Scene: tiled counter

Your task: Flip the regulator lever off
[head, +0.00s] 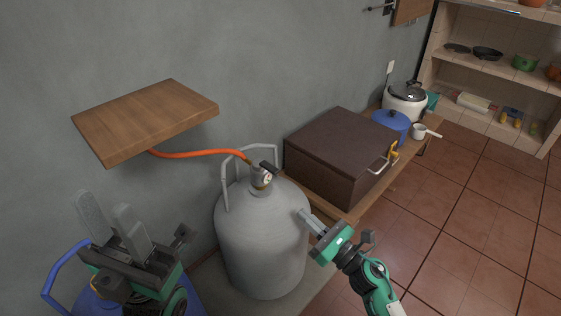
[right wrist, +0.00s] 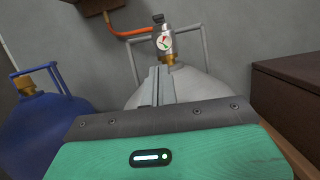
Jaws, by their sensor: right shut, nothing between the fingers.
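The regulator (head: 262,178) with its round gauge sits on top of the grey gas cylinder (head: 262,240). Its black lever (head: 268,167) is at the top, and an orange hose (head: 200,153) runs left from it. In the right wrist view the regulator (right wrist: 164,43) and lever (right wrist: 158,18) show just beyond the fingertips. My right gripper (head: 304,214) is shut and empty, at the right side of the cylinder in the head view, apart from the lever. My left gripper (head: 104,203) is open and empty at the lower left, over a blue cylinder (right wrist: 42,115).
Grey guard bars (head: 226,190) rise around the regulator. A wooden shelf (head: 145,118) juts from the wall at left. A dark brown box (head: 335,150) stands right of the cylinder, with a blue pot (head: 391,122) and a cooker (head: 404,103) behind. Floor at right is clear.

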